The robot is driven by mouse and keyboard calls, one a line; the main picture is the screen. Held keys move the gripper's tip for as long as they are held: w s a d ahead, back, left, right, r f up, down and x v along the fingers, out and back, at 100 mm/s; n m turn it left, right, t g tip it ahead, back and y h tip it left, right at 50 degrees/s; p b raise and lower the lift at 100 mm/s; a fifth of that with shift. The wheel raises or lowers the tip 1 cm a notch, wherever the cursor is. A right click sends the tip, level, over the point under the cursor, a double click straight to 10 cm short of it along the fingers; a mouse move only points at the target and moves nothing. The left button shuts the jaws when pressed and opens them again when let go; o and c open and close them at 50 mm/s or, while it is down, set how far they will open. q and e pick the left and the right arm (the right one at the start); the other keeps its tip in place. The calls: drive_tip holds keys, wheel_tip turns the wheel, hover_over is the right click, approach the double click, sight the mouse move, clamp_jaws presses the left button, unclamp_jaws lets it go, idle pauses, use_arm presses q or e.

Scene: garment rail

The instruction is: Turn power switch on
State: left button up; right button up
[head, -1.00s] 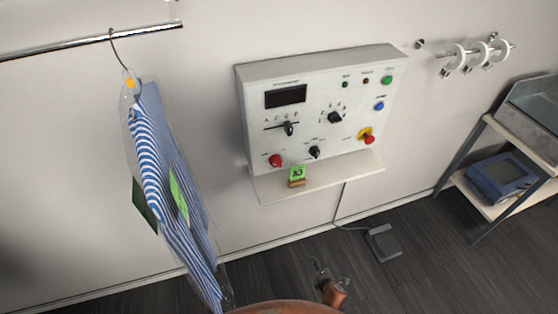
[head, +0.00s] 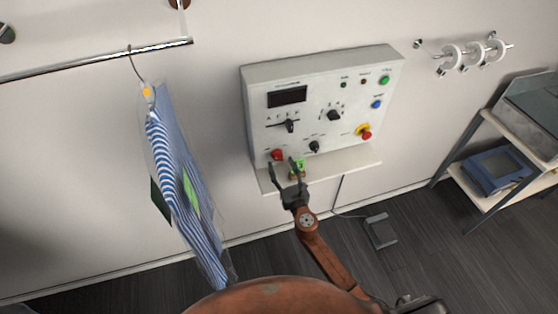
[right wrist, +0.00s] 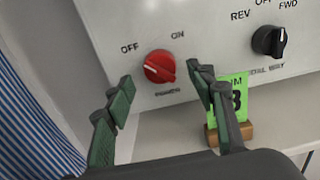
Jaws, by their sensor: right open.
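The power switch is a red rotary knob (head: 277,154) at the lower left of the white control panel (head: 350,75). In the right wrist view the red knob (right wrist: 159,66) has a white pointer line tilted to the upper left, toward the OFF label, with ON at its upper right. My right gripper (head: 283,168) is open and empty, just below and in front of the knob. In the right wrist view its two fingers (right wrist: 159,92) stand left and right of the knob's lower side, apart from it. My left gripper is not in view.
A green number card in a wooden block (right wrist: 230,110) stands on the panel's shelf (head: 340,168), close by the right finger. A black rotary knob (right wrist: 268,40) is to the right. A bagged striped garment (head: 180,190) hangs at the left. A pedal (head: 380,231) lies on the floor.

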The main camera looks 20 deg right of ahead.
sight(278, 156)
drive_tip(key=shift+w+a, duration=0.1)
drive_tip(key=shift+w, duration=1.5)
drive_tip(key=c, duration=1.2)
